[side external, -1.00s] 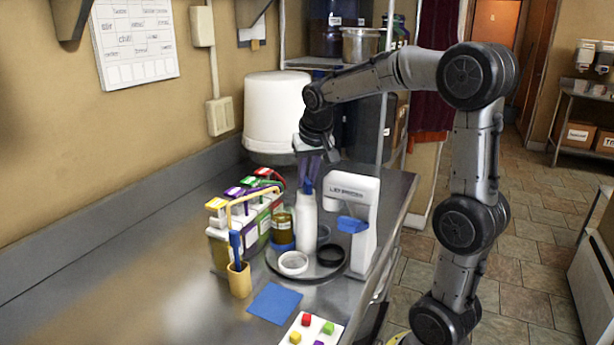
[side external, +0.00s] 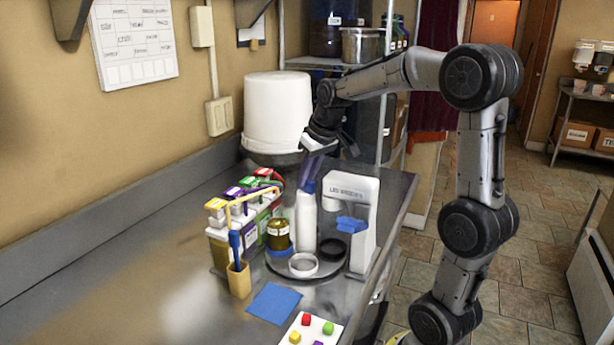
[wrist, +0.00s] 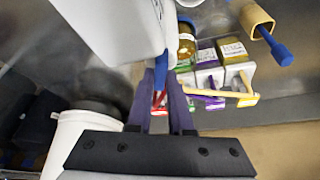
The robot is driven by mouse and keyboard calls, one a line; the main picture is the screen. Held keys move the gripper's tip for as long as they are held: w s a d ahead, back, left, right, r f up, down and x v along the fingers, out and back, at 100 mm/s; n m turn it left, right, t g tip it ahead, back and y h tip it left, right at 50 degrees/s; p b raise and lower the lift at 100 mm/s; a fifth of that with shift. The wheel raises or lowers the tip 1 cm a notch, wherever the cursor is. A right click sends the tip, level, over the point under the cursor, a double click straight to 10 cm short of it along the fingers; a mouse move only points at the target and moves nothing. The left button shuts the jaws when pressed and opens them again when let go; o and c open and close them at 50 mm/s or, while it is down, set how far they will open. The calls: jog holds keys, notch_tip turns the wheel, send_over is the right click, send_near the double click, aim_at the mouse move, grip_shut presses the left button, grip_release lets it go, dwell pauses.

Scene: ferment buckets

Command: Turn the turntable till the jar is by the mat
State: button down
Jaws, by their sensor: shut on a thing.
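The round grey turntable (side external: 318,279) stands on the steel counter. The amber jar (side external: 278,237) is at its left edge, with a blue ring at its foot; the jar also shows in the wrist view (wrist: 187,38). The blue mat (side external: 274,303) lies flat at the turntable's front left, with a gap between mat and jar. A white bottle (side external: 306,222) with a blue top stands on the turntable. My gripper (side external: 310,176) is above it, shut on the bottle's blue top, which shows between the fingers (wrist: 164,98) in the wrist view.
A white ring (side external: 303,265) and a black ring (side external: 334,248) lie on the turntable. A white machine (side external: 360,215) stands close on the right. Cartons (side external: 225,240) and a tan holder (side external: 239,280) with a blue-handled tool stand left. A white bucket (side external: 277,110) is behind.

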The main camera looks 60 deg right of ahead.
jog(key=shift+d+n+t+y, duration=0.15)
jog(key=shift+n+y, duration=0.5)
jog(key=shift+n, duration=1.05)
jog(key=shift+d+n+t+y, duration=0.15)
jog(key=shift+n+y, duration=0.5)
jog(key=shift+n, duration=1.05)
jog(key=shift+w+r+n+g+y, duration=0.1)
jog(key=shift+n+g+y, duration=0.3)
jog(key=shift+n, duration=0.95)
jog(key=shift+n+g+y, duration=0.1)
jog(key=shift+n+y, duration=0.5)
jog(key=shift+n, duration=1.45)
jog(key=c, duration=0.8)
grip_release()
jog(key=v, duration=1.3)
jog(key=shift+w+d+r, duration=0.1)
jog(key=shift+d+r, duration=0.25)
